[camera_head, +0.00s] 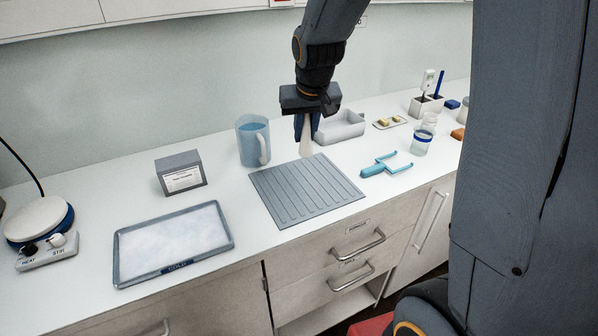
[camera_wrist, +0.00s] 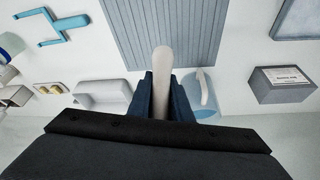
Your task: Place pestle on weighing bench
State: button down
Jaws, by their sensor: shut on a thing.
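The pestle (camera_head: 306,138) is a pale, whitish rod with a rounded end. My gripper (camera_head: 307,125) is shut on it and holds it hanging roughly upright over the back part of a grey ribbed mat. In the wrist view the pestle (camera_wrist: 162,70) sticks out between the dark fingers of my gripper (camera_wrist: 161,95), with its rounded end towards the ribbed mat (camera_wrist: 200,35). Its upper part is hidden by the fingers. The white bench top (camera_head: 225,190) lies below. I cannot tell whether the pestle's tip touches the mat.
A blue jug (camera_head: 250,142) and grey box (camera_head: 181,172) stand left of my gripper. A grey bin (camera_head: 340,128) stands behind right. A teal tool (camera_head: 385,165) lies right of the mat. A tray of white material (camera_head: 172,245) and hotplate (camera_head: 38,225) are at left.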

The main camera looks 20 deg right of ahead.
aim_at(303, 149)
jog(key=shift+w+f, duration=0.15)
jog(key=shift+f, duration=0.25)
notch_tip(303, 149, down, 5)
jog(key=shift+a+r+p, duration=0.15)
jog(key=shift+r+p, duration=0.05)
jog(key=shift+p, duration=0.45)
jog(key=shift+f, duration=2.25)
jog(key=shift+f+b, duration=0.2)
jog(key=shift+b, duration=0.1)
jog(key=c, duration=1.6)
grip_release()
jog(key=shift+r, duration=0.2)
